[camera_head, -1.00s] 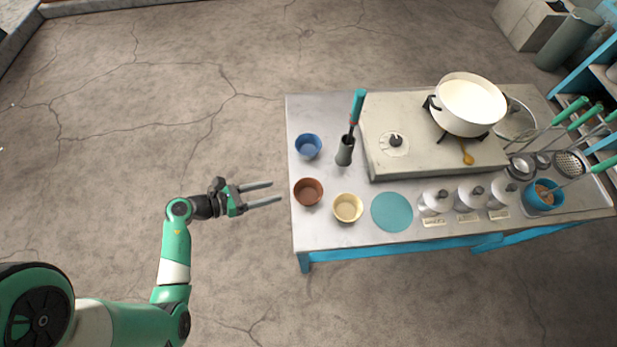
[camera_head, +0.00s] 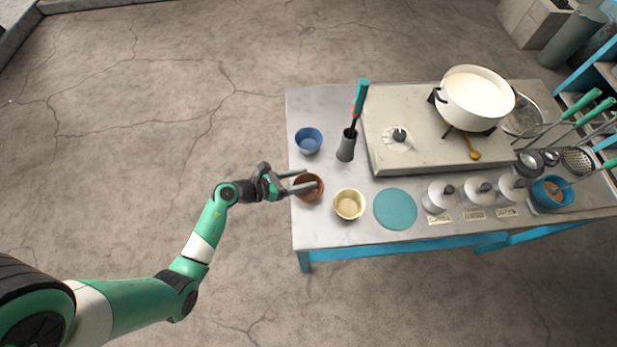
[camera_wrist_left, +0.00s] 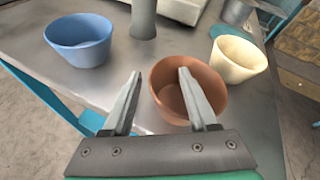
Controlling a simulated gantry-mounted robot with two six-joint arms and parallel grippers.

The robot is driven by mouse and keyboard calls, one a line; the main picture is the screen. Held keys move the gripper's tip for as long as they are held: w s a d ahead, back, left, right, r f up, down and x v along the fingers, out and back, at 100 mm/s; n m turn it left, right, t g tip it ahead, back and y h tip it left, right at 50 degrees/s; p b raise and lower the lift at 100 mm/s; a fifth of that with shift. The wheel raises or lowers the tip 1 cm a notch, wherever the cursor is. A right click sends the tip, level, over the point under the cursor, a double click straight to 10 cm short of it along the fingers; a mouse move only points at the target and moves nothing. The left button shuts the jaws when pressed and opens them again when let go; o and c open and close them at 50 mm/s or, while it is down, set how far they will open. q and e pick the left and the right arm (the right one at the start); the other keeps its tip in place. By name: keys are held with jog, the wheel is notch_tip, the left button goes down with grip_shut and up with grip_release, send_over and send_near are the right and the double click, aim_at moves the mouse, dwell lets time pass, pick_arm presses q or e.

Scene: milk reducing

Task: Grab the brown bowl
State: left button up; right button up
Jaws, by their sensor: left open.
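The brown bowl (camera_head: 311,196) stands upright on the table's left edge, between the blue bowl and the cream bowl. In the left wrist view the brown bowl (camera_wrist_left: 215,92) lies right of centre. My left gripper (camera_head: 310,178) is open and reaches the bowl from the left. In the wrist view of this gripper (camera_wrist_left: 159,73), one finger appears left of the bowl's wall and the other overlaps the bowl's opening. I cannot tell whether either finger touches it. My right gripper is not in view.
A blue bowl (camera_head: 308,141) and a cream bowl (camera_head: 349,205) stand close by. A grey holder (camera_head: 346,147) with a green-handled tool stands behind. A teal disc (camera_head: 395,209) lies to the right. A white pot (camera_head: 474,97) sits on the stove (camera_head: 410,158).

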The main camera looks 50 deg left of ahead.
aim_at(304, 197)
pick_arm(q)
grip_shut()
dwell(0.5)
jog(key=shift+r+p, duration=0.45)
jog(key=shift+r, duration=0.15)
notch_tip(304, 197, up, 3)
jog(key=shift+s+d+r+p, duration=0.1)
jog(key=shift+s+d+p, duration=0.05)
jog(key=shift+p, duration=0.85)
jog(key=s+d+r+p, duration=0.7)
jog(key=s+d+r, duration=0.1)
jog(key=d, duration=0.3)
jog(key=shift+s+r, duration=0.15)
jog(key=shift+r, duration=0.15)
